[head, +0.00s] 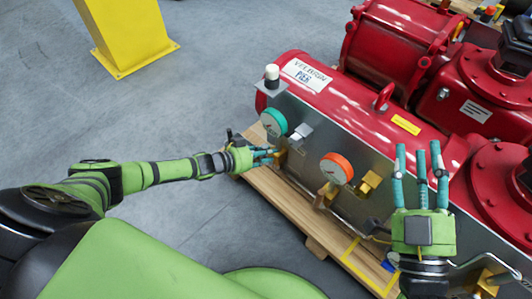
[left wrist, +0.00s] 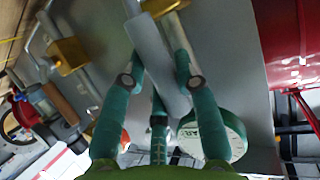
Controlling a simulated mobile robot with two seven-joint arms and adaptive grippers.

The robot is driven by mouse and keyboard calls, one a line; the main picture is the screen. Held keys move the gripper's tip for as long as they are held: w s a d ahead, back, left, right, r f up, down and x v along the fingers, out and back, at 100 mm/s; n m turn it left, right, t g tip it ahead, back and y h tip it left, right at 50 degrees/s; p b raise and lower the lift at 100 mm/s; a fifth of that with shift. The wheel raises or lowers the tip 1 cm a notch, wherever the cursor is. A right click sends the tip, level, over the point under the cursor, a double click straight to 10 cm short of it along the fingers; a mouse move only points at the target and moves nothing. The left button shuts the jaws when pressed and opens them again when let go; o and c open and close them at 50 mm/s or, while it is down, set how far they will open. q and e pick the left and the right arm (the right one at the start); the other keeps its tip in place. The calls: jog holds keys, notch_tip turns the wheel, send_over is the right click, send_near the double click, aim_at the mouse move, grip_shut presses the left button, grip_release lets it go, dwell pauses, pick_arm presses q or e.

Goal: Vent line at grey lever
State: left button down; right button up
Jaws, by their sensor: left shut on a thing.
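My left gripper (head: 274,155) is at the skid's grey panel, just below the green-rimmed gauge (head: 274,122). In the left wrist view, the grey lever (left wrist: 152,52) is a long flat bar running between the teal fingers of my left gripper (left wrist: 160,85). The fingers are shut on it, near its lower end. A brass valve body (left wrist: 160,6) is at the lever's upper end. In the head view, the fingers mostly hide the lever. My right gripper (head: 420,160) is open and empty, its three fingers pointing up in front of the red actuator.
An orange-rimmed gauge (head: 336,168) and a brass block (head: 370,183) are on the panel right of the left gripper. The red actuator (head: 345,95) fills the back. A wooden pallet (head: 268,195) lies beneath. A yellow post (head: 125,35) stands on clear floor at upper left.

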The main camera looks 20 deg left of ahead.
pick_arm(q)
jog(key=shift+w+r, duration=0.2)
jog(key=c, duration=0.9)
grip_release()
jog(key=shift+f, duration=0.1)
jog(key=shift+s, duration=0.15)
jog(key=shift+s+a, duration=0.15)
jog(key=shift+s, duration=0.05)
jog(key=v, duration=1.1)
jog(key=shift+r, duration=0.25)
jog(key=shift+s+a, duration=0.1)
